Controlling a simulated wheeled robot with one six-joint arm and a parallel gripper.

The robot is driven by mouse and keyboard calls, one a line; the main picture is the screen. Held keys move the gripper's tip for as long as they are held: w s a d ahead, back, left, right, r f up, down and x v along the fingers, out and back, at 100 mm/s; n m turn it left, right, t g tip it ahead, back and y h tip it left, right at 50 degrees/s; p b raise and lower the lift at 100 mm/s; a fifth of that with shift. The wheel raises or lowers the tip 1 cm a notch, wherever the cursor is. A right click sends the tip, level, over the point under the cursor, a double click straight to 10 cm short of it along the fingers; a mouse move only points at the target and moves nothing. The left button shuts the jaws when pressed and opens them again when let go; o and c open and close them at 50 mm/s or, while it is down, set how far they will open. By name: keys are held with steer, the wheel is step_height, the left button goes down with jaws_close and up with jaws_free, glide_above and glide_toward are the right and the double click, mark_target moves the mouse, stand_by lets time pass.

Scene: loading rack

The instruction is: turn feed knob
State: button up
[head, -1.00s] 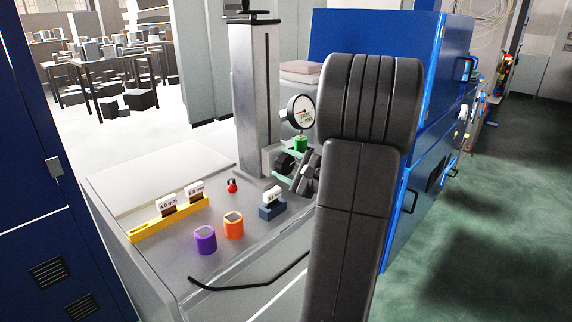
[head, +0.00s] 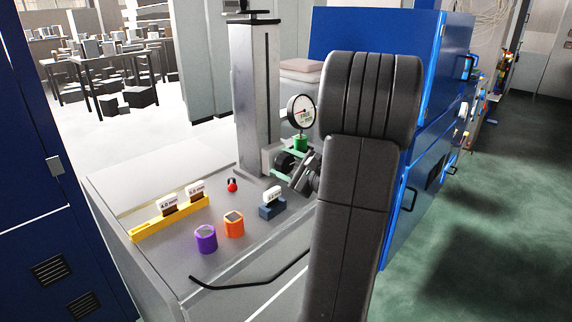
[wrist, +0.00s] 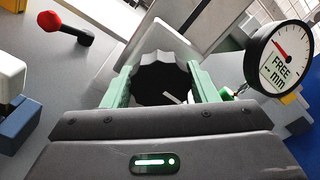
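The feed knob (wrist: 160,80) is dark with a scalloped rim and a pale mark on its face. In the wrist view it sits between the two green fingers of my gripper (wrist: 163,88), one on each side. I see no clear gap at either finger, but cannot tell whether they press on the knob. In the head view the knob (head: 285,162) shows low beside the grey column, with my gripper (head: 280,163) at it. A round dial gauge (wrist: 283,60) reads "FREE" and "-- mm"; in the head view the gauge (head: 301,111) stands just above the knob.
A red-tipped black lever (wrist: 65,28) is left of the knob. On the bench are a purple block (head: 206,240), an orange block (head: 233,226), a yellow rack (head: 168,218) with labelled pieces and a blue holder (head: 271,209). The grey column (head: 256,100) rises behind.

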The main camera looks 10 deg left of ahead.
steer(key=o, duration=0.4)
steer(key=b+v, duration=0.2)
steer(key=v, duration=1.2)
steer(key=shift+w+a, duration=0.1)
steer(key=p+x, duration=0.2)
steer(key=x, duration=1.1)
steer(key=shift+w+a, duration=0.2)
steer(key=shift+a, duration=0.1)
steer(key=shift+d, duration=0.1)
